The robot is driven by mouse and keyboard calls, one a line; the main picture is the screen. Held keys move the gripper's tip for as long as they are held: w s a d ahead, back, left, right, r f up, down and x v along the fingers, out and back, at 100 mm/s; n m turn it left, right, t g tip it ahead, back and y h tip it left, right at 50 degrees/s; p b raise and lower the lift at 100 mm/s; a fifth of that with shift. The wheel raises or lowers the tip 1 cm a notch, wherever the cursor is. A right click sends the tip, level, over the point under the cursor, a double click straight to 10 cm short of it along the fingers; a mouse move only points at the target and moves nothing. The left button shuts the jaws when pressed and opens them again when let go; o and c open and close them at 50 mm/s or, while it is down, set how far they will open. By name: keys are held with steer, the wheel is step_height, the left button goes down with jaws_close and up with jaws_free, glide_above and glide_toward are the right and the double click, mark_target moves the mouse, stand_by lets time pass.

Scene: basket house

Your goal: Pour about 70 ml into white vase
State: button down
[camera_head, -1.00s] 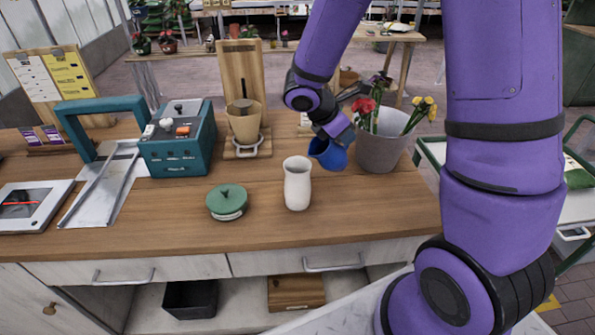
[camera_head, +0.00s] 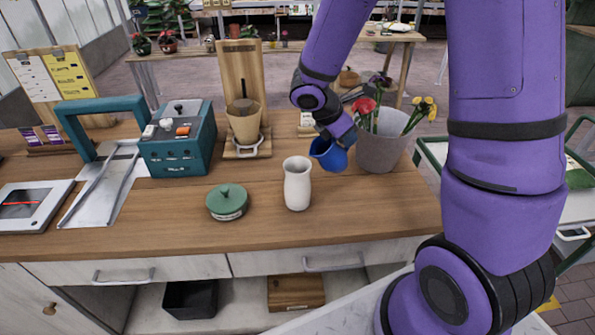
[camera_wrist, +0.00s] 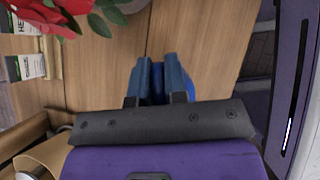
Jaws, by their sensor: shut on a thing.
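The white vase (camera_head: 297,184) stands upright on the wooden counter, open at the top. My gripper (camera_head: 336,139) is shut on a blue jug (camera_head: 328,155), just behind and to the right of the vase. The jug is apart from the vase and seems tilted a little; its spout side faces left. In the wrist view the blue jug (camera_wrist: 188,84) shows beyond my gripper's two fingers (camera_wrist: 160,82). What is inside the jug and the vase is hidden.
A grey bucket of flowers (camera_head: 378,153) stands close to the right of the jug. A green lidded dish (camera_head: 227,202) sits left of the vase. The counter in front is clear.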

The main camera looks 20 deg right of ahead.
steer(key=shift+d+f+y, duration=1.4)
steer(key=shift+d+y, duration=0.2)
steer(key=shift+d, duration=0.1)
step_height(320, 180, up, 10)
steer(key=d+y+b, duration=0.2)
steer(key=y, duration=0.2)
steer(key=shift+d+b, duration=0.3)
steer(key=shift+d, duration=0.05)
